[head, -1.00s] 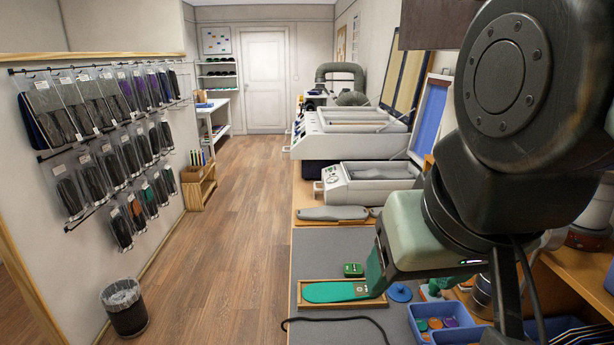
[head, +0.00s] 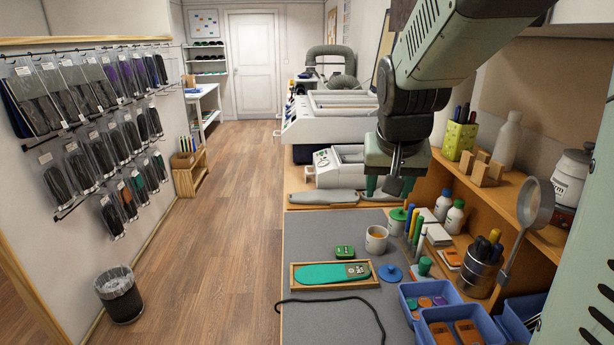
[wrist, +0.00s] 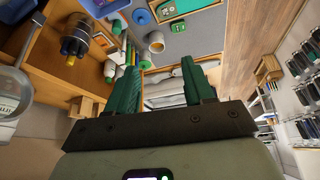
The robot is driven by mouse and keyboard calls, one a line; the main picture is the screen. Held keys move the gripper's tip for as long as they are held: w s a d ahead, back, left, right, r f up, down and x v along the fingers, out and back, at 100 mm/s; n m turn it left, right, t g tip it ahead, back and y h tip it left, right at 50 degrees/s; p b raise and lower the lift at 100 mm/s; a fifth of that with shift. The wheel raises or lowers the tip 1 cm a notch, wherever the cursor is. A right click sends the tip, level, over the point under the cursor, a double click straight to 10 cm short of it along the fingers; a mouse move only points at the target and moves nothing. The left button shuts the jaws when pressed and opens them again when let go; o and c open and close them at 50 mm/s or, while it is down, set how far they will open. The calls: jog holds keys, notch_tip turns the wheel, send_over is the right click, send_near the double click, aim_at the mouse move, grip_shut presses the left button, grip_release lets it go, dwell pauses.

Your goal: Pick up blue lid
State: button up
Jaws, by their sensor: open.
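The blue lid (head: 391,274) is a round disc with a small knob, lying flat on the grey mat (head: 320,245) just right of the wooden tray. It also shows in the wrist view as a blue disc (wrist: 141,17) near the top edge. My gripper (head: 382,188) hangs from the raised arm above the back of the bench, behind the lid and well above it. In the wrist view its two green fingers (wrist: 168,82) are spread apart with nothing between them.
A white cup (head: 376,241) stands behind the lid. Left are a wooden tray (head: 296,285) with a green insole and a small green box (head: 344,252). Blue bins (head: 418,318) lie in front and to the right. A wooden shelf (head: 455,190) with bottles borders the right side.

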jog(key=w+d+f, duration=0.3)
jog(key=w+f, duration=0.4)
jog(key=m+g, duration=0.1)
jog(key=m, duration=0.1)
send_over(391, 267)
jog(key=s+a, duration=0.1)
jog(key=s, duration=0.2)
jog(key=shift+h, duration=0.3)
notch_tip(391, 267, down, 25)
jog(key=shift+w+f, duration=0.15)
jog(key=shift+x, duration=2.95)
jog(key=shift+w, duration=0.1)
grip_shut()
